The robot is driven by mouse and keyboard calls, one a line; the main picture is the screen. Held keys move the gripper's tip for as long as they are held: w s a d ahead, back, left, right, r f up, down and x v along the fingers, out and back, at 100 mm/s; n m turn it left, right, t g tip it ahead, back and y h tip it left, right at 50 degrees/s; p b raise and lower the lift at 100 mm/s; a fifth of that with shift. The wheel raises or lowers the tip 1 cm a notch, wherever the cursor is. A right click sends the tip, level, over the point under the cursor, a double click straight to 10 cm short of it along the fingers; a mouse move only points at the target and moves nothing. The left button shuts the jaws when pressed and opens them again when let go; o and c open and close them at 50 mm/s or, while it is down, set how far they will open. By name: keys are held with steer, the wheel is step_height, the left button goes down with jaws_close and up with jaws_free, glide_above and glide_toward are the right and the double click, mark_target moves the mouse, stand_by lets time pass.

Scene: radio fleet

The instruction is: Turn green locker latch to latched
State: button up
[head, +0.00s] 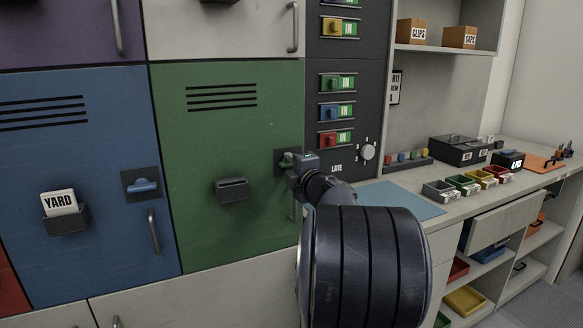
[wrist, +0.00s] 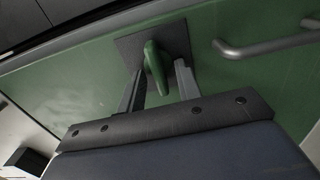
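The green locker door (head: 226,130) is closed, with vents and an empty dark card holder (head: 232,188). Its green latch (head: 285,159) sits on a dark square plate at the door's right edge, partly hidden by my gripper (head: 293,164). The wrist view shows the green latch handle (wrist: 156,66) on its plate (wrist: 124,45). My gripper (wrist: 160,86) is open there, one finger on each side of the handle's end, with visible gaps. The latch's exact turn is hard to judge from the tilted wrist view.
A grey pull handle (wrist: 262,46) lies close beside the latch. The blue locker (head: 90,235) at left has a horizontal blue latch (head: 143,186) and a YARD card (head: 59,202). A dark panel (head: 330,65) with small switches rises at right, above a cluttered counter (head: 435,213).

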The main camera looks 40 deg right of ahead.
steer(key=v, duration=1)
steer(key=shift+s, duration=0.35)
steer(key=shift+a, duration=0.15)
steer(key=x, duration=1.1)
steer(key=shift+s, duration=0.15)
